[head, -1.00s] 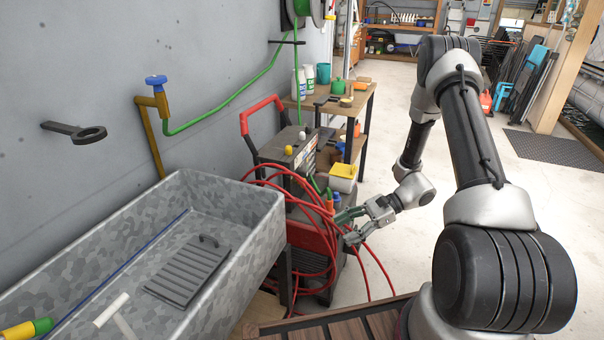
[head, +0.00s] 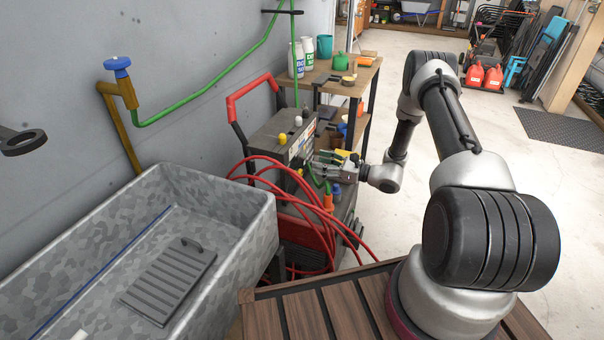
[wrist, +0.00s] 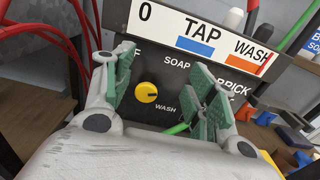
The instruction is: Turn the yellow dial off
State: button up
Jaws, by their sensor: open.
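The yellow dial (wrist: 146,92) is on a dark panel (wrist: 165,70) in the wrist view, round with a dark mark pointing right. White lettering around it reads SOAP above, WASH lower right and BRICK to the right; a label at upper left, ending in F, is partly covered by my left finger. My gripper (wrist: 166,82) is open, its green-padded fingers either side of the dial, apart from it. In the head view my gripper (head: 316,165) is at the front of the grey machine (head: 268,134); the dial's face cannot be seen there.
Red hoses (head: 255,180) loop beside the machine, and a green hose (wrist: 178,129) runs near my right finger. A metal trough (head: 245,215) stands at left. A table (head: 350,84) with bottles is behind. Open floor lies to the right.

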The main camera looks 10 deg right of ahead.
send_near(301, 175)
jog(key=x, duration=0.9)
jog(key=shift+w+a+f, duration=0.1)
jog(key=shift+w, duration=0.2)
jog(key=c, duration=1)
jog(key=shift+n, duration=0.8)
jog(key=o, duration=1)
